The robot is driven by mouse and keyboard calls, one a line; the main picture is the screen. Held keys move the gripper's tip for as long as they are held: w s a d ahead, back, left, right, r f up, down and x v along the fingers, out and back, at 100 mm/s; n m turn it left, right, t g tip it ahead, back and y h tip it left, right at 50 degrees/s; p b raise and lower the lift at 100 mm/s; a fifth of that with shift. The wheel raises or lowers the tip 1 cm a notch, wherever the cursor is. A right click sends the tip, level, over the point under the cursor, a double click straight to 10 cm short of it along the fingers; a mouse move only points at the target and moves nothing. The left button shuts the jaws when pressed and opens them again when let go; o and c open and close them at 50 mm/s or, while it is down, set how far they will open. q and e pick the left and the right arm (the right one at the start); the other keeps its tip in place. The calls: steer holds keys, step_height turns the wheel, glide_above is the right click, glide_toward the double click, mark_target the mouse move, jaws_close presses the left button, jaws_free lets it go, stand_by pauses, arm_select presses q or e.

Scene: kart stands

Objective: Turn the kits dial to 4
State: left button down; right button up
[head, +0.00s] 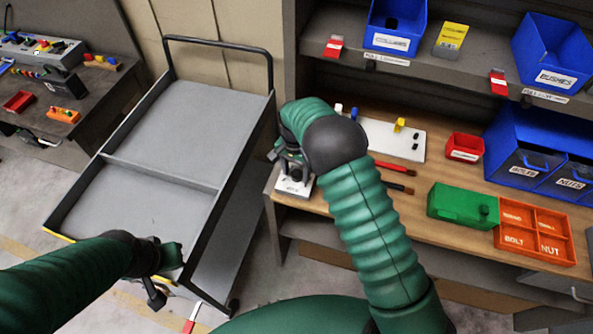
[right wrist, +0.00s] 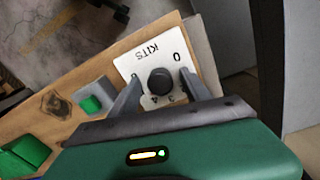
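The kits dial is a black round knob (right wrist: 161,80) on a white plate (right wrist: 143,64) marked KITS, with 0, 3 and 4 readable. The plate appears upside down in the right wrist view. My right gripper (right wrist: 160,84) is open, one finger on each side of the knob, with gaps between fingers and knob. I cannot make out where the knob points. In the head view the white plate (head: 291,188) lies at the bench's left end, and my right gripper (head: 289,168) hides the knob. My left gripper (head: 158,279) hangs over the cart's near end, its fingers unclear.
A grey cart (head: 190,120) stands left of the wooden bench (head: 425,212). On the bench are red and black tools (head: 395,168), a green box (head: 455,205) and an orange divided tray (head: 535,232). A green button (right wrist: 90,104) sits beside the dial plate.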

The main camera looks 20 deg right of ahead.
mark_target(295, 172)
steer(key=shift+w, duration=0.15)
steer(key=shift+r, duration=0.25)
step_height(295, 172, up, 16)
steer(key=b, duration=0.1)
steer(key=shift+w+a+r+b, duration=0.15)
steer(key=shift+w+b, duration=0.05)
steer(key=shift+b, duration=0.2)
